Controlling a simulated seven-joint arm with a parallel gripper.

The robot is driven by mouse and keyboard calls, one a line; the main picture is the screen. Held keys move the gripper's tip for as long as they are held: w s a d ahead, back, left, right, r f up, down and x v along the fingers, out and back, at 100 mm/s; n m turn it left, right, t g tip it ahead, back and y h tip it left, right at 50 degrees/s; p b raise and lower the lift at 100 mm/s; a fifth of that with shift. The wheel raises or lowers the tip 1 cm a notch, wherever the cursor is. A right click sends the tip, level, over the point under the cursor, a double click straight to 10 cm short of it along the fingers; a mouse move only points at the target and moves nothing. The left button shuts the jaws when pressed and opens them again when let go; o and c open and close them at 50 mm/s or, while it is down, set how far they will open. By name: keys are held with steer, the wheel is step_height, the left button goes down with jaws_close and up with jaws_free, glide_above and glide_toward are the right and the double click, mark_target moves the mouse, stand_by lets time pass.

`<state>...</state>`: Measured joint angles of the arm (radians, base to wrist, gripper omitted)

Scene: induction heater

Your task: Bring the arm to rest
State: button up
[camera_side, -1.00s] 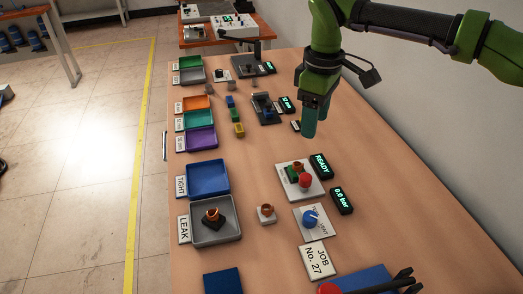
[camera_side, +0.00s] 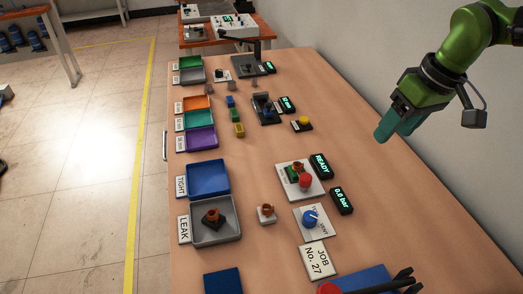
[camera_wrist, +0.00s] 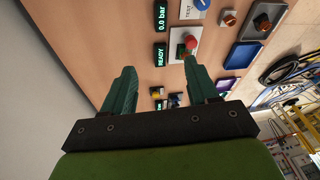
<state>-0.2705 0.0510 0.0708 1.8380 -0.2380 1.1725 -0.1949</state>
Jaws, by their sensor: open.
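My gripper (camera_side: 393,127) is in the air over the right part of the table (camera_side: 270,265), near the wall. In the wrist view my gripper (camera_wrist: 160,84) shows two teal fingers spread apart with nothing between them. In the side view the fingers overlap and point down and to the left. The arm comes in from the upper right.
A station with a red button (camera_side: 305,182) and a "READY" display (camera_side: 321,165) stands left of and nearer than my gripper. A yellow button (camera_side: 303,121) is to its left. A blue tray (camera_side: 208,163) and a grey tray (camera_side: 238,228) line the left edge. Bare tabletop lies below the gripper.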

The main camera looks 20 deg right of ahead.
steer(key=s+d+r+m+t, duration=0.1)
steer(key=s+d+m+t, duration=0.3)
steer(key=s+d, duration=0.7)
steer(key=shift+s+r+m+t, duration=0.15)
steer(key=shift+s+m+t, duration=0.25)
steer(key=shift+s+m, duration=0.75)
steer(key=shift+s+d, duration=0.1)
